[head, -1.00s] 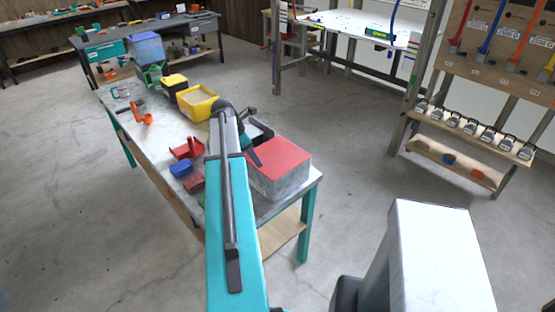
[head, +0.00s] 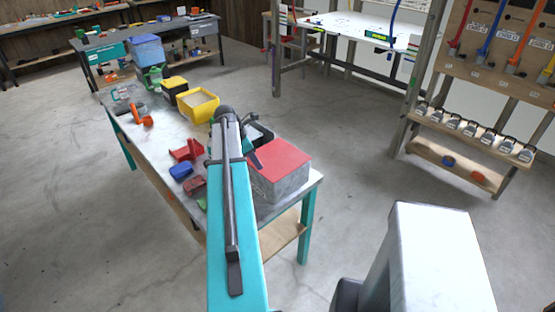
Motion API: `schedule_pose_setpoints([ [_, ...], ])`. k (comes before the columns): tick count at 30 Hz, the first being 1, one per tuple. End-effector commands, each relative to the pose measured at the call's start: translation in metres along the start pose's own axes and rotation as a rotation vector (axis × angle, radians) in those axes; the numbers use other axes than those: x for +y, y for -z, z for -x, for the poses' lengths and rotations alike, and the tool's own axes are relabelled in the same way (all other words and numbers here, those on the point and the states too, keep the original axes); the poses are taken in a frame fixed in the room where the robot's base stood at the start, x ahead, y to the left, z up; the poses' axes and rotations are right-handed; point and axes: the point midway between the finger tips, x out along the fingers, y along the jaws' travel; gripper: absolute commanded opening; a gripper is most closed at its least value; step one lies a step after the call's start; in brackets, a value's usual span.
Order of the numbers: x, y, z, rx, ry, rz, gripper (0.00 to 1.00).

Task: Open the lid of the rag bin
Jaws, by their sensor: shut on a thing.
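The rag bin (head: 284,187) appears to be the grey box at the near right end of the workbench. Its red lid (head: 283,160) lies flat on top and looks closed. My gripper (head: 255,161) is at the lid's left edge, partly hidden behind my teal arm. A dark finger shows against that edge, and the gripper is shut there on the lid's edge. The exact contact is hidden by the arm.
The workbench (head: 158,142) also holds a yellow bin (head: 198,105), a red scoop-like part (head: 186,151), a blue block (head: 180,171) and an orange tool (head: 141,118).

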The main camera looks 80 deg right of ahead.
Motion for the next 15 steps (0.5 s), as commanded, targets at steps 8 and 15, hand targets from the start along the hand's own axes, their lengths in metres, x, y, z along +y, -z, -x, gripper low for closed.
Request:
schedule_pose_setpoints([
  [8,0.001,-0.0001,0.0008,0.0,-0.003,0.0,0.12],
  [15,0.002,-0.0049,0.0079,-0.001,-0.004,0.0,0.12],
])
